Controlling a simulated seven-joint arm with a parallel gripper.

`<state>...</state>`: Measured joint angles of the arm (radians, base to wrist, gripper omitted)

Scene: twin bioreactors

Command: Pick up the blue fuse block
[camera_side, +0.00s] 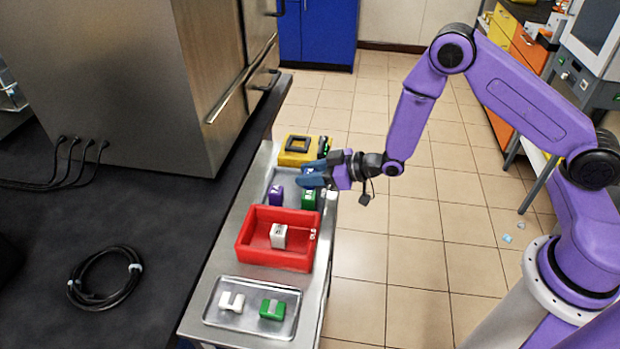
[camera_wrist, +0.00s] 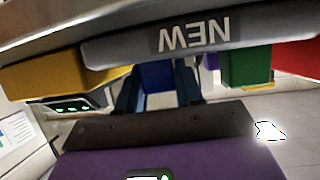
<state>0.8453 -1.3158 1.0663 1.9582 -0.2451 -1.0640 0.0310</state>
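The blue fuse block (camera_wrist: 158,76) shows between my two fingers in the wrist view. In the side view it is mostly hidden by my gripper (camera_side: 313,173), which is over the far right part of the grey tray. In the wrist view, my gripper (camera_wrist: 160,90) has one finger on each side of the block, with little or no gap visible. I cannot tell whether the fingers press on it. The block appears to be still at the tray, whose edge has a "NEW" label (camera_wrist: 194,33).
A purple block (camera_side: 276,196) and a green block (camera_side: 308,199) stand close by in the grey tray. A yellow device (camera_side: 297,158) is just behind. A red bin (camera_side: 244,252) holds a white block (camera_side: 278,236). A metal tray (camera_side: 251,325) holds white and green blocks.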

